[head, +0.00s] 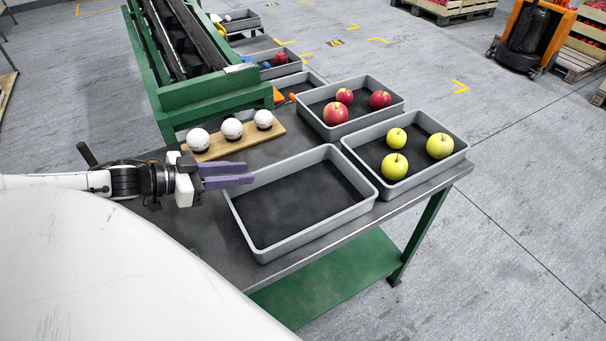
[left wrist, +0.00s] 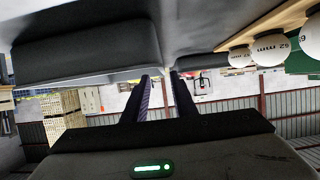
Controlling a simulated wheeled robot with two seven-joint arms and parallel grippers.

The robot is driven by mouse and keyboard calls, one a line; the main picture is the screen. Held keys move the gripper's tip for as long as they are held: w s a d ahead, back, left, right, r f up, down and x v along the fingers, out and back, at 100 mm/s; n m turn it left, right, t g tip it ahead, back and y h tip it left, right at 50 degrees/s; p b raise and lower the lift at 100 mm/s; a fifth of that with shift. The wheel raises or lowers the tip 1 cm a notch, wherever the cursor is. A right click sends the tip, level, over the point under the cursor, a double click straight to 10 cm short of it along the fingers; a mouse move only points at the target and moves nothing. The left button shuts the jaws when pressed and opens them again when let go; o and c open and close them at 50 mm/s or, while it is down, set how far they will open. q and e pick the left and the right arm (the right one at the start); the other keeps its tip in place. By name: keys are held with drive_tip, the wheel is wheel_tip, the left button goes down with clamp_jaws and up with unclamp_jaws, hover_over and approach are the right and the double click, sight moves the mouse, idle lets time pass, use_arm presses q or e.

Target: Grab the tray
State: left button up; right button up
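An empty grey tray (head: 320,232) with a dark bottom lies on the table, nearest to me. My left gripper (head: 253,173) has two purple fingers and reaches in from the left. Its fingers are apart, and their tips overlap the tray's back-left rim in the head view. I cannot tell whether they touch it. In the left wrist view my left gripper (left wrist: 161,74) shows a gap between its fingers, with grey surfaces just beyond the tips. My right gripper is not in view.
A tray of green apples (head: 430,180) stands close to the right, and a tray of red apples (head: 398,108) behind. A wooden board (head: 233,146) holds white balls. A green-framed conveyor (head: 205,88) is at the back left.

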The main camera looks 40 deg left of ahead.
sight(260, 172)
use_arm(q)
drive_tip(key=shift+b+x, duration=0.95)
drive_tip(key=shift+x, duration=1.05)
drive_tip(key=b+x, duration=0.3)
drive_tip(key=shift+w+a+f, duration=0.15)
drive_tip(key=shift+w+f, duration=0.1)
drive_tip(key=shift+f, duration=0.2)
drive_tip(key=shift+w+d+f+b, duration=0.15)
drive_tip(key=shift+w+d+b, duration=0.1)
drive_tip(key=shift+w+b, duration=0.3)
drive_tip(key=shift+d, duration=0.1)
clamp_jaws()
